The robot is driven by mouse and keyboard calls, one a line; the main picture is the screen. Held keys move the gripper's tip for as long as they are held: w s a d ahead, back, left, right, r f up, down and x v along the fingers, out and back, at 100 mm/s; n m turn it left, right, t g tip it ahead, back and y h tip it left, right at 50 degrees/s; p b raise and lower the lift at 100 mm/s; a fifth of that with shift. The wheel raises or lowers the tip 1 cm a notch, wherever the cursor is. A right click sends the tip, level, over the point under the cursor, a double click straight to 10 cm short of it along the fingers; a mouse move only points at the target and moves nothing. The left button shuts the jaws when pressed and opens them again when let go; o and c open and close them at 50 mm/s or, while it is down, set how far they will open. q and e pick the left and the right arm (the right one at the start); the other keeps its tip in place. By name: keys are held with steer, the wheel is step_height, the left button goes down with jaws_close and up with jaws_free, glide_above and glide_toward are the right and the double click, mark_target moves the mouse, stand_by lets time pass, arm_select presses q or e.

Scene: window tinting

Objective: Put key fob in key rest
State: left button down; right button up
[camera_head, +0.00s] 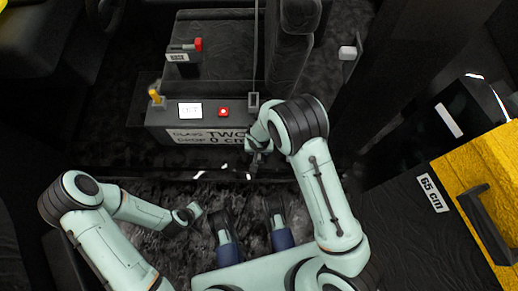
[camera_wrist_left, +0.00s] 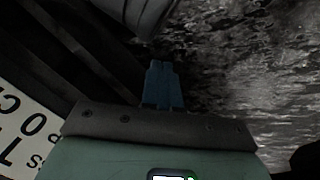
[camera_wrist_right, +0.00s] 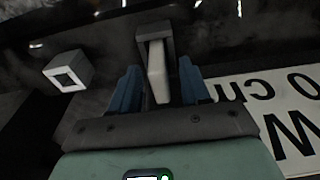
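My right gripper (camera_wrist_right: 160,88) shows its blue fingers standing apart. A pale slim bar (camera_wrist_right: 160,72) lies between them in the right wrist view, with dark strips on either side. The bar's far end sits inside a dark rectangular frame (camera_wrist_right: 154,30); I cannot tell whether the bar is the key fob or the frame the key rest. In the head view the right gripper (camera_head: 253,169) is in front of the dark box; a small grey frame (camera_head: 253,100) is at that box's right end. My left gripper (camera_wrist_left: 162,86) is shut, with nothing seen between its fingers.
The dark box carries a white label (camera_head: 190,111), a red button (camera_head: 223,112) and a yellow piece (camera_head: 156,93). A red-tipped piece (camera_head: 198,44) stands behind. A pale block (camera_head: 347,52) is at the right. A yellow case (camera_head: 490,170) and "65 cm" sign (camera_head: 432,193) are further right.

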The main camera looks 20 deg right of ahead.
steer(key=shift+r, duration=0.3)
step_height(320, 180, up, 12)
steer(key=s+p, duration=0.1)
steer(key=p, duration=0.3)
arm_select(q)
steer(key=s+d+r+g+h, duration=0.1)
steer(key=s+d+r, duration=0.2)
steer(key=s+r, duration=0.1)
steer(key=shift+s+g, duration=0.3)
steer(key=shift+s, duration=0.3)
arm_select(e)
steer(key=s+d+f+y, duration=0.1)
steer(key=s+d+f, duration=0.1)
steer(key=s+f, duration=0.5)
steer(key=s+d+f+m+y, duration=0.1)
steer(key=s+d+f+y, duration=0.1)
steer(key=s+f, duration=0.5)
steer(key=s, duration=0.5)
steer(key=shift+d+f, duration=0.2)
